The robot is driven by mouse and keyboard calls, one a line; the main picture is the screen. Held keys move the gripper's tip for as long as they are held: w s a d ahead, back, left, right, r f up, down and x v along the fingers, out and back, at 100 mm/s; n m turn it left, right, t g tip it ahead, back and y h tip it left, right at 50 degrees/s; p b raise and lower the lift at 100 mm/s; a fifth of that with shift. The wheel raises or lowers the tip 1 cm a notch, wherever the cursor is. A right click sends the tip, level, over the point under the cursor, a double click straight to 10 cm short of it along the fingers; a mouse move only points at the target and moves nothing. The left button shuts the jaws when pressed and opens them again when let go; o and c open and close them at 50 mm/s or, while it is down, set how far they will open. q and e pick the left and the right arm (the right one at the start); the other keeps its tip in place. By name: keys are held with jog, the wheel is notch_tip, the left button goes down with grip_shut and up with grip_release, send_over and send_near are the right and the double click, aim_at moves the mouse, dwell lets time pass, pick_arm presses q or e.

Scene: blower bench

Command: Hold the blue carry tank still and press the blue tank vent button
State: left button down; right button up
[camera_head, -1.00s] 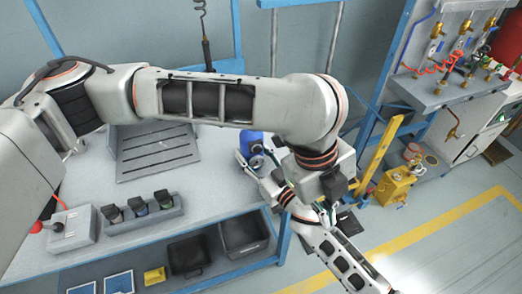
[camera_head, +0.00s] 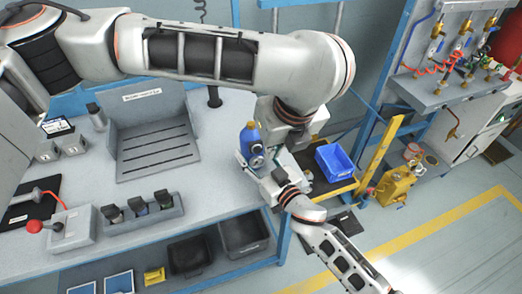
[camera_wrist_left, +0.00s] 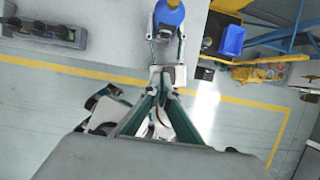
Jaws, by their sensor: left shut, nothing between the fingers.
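The blue carry tank (camera_head: 250,134) stands near the right end of the bench, with a dark round fitting low on its front. It also shows at the top of the left wrist view (camera_wrist_left: 169,14). My right gripper (camera_head: 257,165) has its fingers on either side of the tank and appears shut on it. My left gripper (camera_wrist_left: 161,84) is shut and empty, its tips apart from the tank in the left wrist view. In the head view, the left arm's wrist hangs just right of the tank and its fingertips are hard to make out. I cannot pick out the vent button.
A blue bin (camera_head: 334,161) sits on a yellow cart right of the bench. A grey slotted tray (camera_head: 157,147) and a holder with dark items (camera_head: 143,212) are on the bench. The bench between tray and tank is clear.

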aim_at(257, 150)
pick_arm(q)
jog(key=w+a+f, duration=0.2)
jog(key=w+f, duration=0.5)
jog(key=f, duration=0.1)
jog(key=shift+a+f, duration=0.15)
jog(key=shift+f, duration=0.25)
jog(key=shift+w, duration=0.15)
